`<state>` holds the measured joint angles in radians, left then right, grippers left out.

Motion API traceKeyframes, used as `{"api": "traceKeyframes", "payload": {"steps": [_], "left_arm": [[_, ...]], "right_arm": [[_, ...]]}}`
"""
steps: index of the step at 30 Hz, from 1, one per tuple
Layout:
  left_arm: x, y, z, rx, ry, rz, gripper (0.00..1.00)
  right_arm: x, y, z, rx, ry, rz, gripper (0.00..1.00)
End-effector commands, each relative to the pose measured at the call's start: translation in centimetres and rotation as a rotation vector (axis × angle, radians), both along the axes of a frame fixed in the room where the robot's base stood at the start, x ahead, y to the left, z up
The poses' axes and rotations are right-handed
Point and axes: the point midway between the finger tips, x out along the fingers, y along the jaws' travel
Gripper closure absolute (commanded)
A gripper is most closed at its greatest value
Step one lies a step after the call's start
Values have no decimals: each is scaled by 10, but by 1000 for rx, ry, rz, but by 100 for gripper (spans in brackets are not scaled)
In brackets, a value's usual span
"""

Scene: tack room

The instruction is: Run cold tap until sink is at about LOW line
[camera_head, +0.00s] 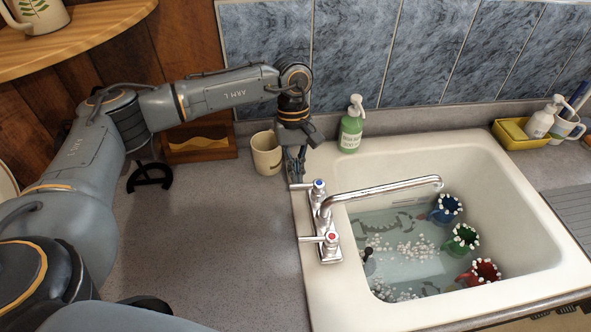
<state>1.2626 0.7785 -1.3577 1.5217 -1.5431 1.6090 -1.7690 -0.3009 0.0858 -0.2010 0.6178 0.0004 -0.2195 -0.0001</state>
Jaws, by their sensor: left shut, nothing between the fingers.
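My left gripper (297,178) points down, shut with nothing held, at the left end of the blue-marked cold tap handle (313,187); I cannot tell whether it touches. The red-marked hot tap handle (322,238) is nearer me. The chrome spout (385,189) reaches over the white sink (530,222), and I see no stream falling from it. Water (400,262) with patches of foam lies in the sink. A thin dark marking (394,203) shows on the far inner wall, too small to read. My right gripper is not in view.
Blue (445,209), green (461,239) and red (480,272) mugs sit in the sink. A cream mug (267,154) and a green soap bottle (351,130) stand near the gripper. A yellow caddy (513,133) is back right. The left counter is mostly clear.

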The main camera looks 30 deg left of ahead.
Motion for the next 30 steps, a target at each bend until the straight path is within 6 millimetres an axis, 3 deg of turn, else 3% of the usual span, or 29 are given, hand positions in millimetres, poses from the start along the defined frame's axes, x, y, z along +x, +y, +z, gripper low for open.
{"api": "traceKeyframes", "payload": {"steps": [15,21,30], "left_arm": [[24,15,96,-5,-5,1,100],[27,19,112,-5,-3,2,100],[27,19,113,-5,-3,1,100]], "right_arm": [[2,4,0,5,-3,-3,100],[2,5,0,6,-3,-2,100],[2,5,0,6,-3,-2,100]]}}
